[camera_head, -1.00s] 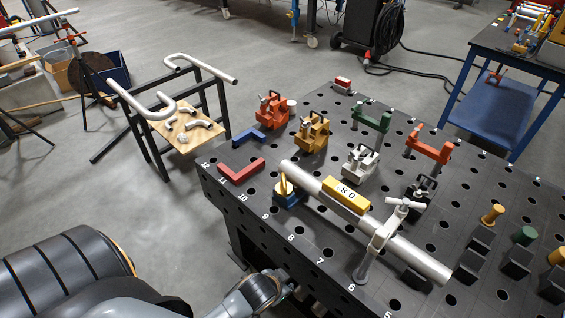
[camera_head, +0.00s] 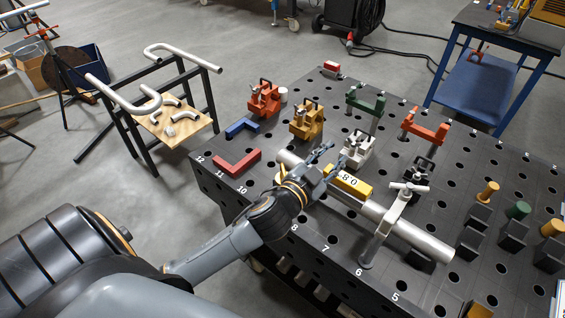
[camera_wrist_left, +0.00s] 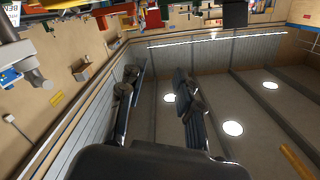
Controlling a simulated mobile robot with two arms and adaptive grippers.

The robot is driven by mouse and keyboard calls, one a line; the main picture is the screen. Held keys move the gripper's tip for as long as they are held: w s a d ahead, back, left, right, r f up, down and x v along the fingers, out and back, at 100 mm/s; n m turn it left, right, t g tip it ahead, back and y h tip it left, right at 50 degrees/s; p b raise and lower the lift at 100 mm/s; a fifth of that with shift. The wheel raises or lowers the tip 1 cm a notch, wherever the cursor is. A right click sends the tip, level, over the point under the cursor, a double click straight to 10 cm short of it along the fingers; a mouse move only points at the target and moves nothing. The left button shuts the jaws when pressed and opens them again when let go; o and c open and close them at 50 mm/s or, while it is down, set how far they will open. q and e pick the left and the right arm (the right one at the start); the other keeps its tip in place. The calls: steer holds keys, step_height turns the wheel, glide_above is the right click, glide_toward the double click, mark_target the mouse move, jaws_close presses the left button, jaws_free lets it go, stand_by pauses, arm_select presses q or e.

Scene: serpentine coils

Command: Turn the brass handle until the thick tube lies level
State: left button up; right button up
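The thick tube (camera_head: 415,238) is a silver pipe lying diagonally over the dark perforated table, and a yellow level with a white label (camera_head: 348,183) sits on it. A grey clamp with a T-shaped handle (camera_head: 392,215) crosses the tube toward its right end. My left gripper (camera_head: 331,160) is above the tube's left part, with its fingers spread and empty. Its two fingers (camera_wrist_left: 158,95) also stand apart in the wrist view. The small blue support with the brass piece under the tube's left end is hidden behind my left arm. My right gripper is out of view.
Red (camera_head: 264,98), gold (camera_head: 306,120) and grey clamps (camera_head: 357,150) stand behind the tube. A red angle piece (camera_head: 237,163) lies near the table's left corner. Several dark blocks with coloured knobs (camera_head: 518,211) stand at right. A rack with bent tubes (camera_head: 182,57) stands left.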

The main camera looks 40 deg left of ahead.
arm_select(q)
steer(key=w+d+r+m+t+h, duration=0.2)
steer(key=d+r+m+h, duration=0.5)
steer(key=r, duration=0.3)
step_height(320, 180, up, 3)
steer(key=s+d+m+g+h, duration=0.1)
steer(key=d+m+g+h, duration=0.15)
steer(key=m+h, duration=0.35)
steer(key=m+g+y, duration=0.8)
steer(key=g+y, duration=0.5)
steer(key=g, duration=0.2)
glide_toward(283, 168)
steer(key=f+p, duration=0.1)
steer(key=f, duration=0.1)
steer(key=f+p, duration=0.1)
steer(key=f, duration=0.2)
steer(key=w+f+p, duration=0.1)
steer(key=f+p, duration=0.1)
steer(key=shift+d+f, duration=0.35)
steer(key=shift+d, duration=0.05)
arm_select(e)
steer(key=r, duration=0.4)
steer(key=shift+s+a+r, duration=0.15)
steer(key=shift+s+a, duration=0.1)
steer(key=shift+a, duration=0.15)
arm_select(q)
steer(key=shift+c, duration=0.4)
